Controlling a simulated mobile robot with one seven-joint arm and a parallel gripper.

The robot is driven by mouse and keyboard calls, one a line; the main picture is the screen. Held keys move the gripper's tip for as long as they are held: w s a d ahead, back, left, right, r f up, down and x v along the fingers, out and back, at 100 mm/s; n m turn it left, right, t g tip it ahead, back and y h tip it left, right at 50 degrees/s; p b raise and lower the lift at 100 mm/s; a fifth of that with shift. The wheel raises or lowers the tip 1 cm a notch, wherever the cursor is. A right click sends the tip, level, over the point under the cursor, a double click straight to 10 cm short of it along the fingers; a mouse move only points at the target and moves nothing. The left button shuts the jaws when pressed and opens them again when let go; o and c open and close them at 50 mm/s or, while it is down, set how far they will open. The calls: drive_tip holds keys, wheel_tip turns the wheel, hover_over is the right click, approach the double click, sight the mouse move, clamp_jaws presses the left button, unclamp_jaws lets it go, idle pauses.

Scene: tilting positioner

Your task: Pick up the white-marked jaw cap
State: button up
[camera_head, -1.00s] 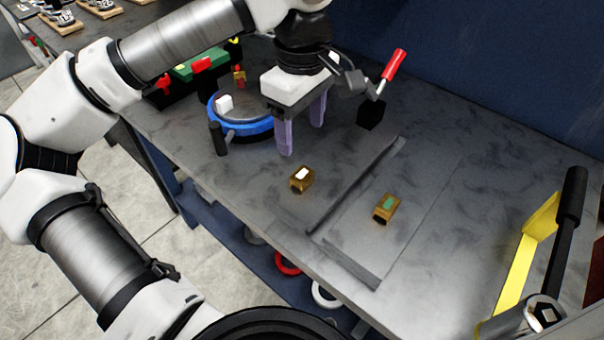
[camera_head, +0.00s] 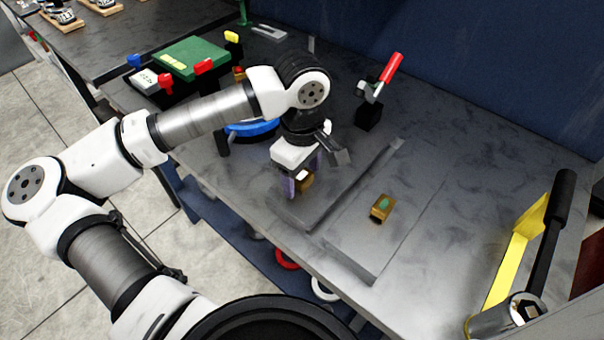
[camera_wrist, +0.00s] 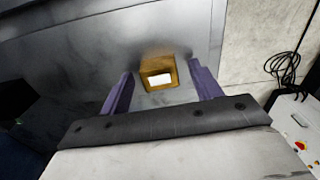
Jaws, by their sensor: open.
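The white-marked jaw cap (camera_head: 304,181) is a small brass-coloured block with a white patch on top. In the wrist view, the cap (camera_wrist: 159,75) lies between and slightly beyond the open fingers (camera_wrist: 160,88), with a gap on each side. Whether the fingertips reach down to its height is hard to tell.
A similar brass cap with a green mark (camera_head: 382,208) lies to the right. A raised strip (camera_head: 350,185) runs between the two caps. A blue round fixture (camera_head: 252,129) is behind my arm, and a red-handled clamp (camera_head: 380,85) stands at the back.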

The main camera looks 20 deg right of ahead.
drive_tip(key=c, duration=1.1)
drive_tip(key=shift+r, duration=0.1)
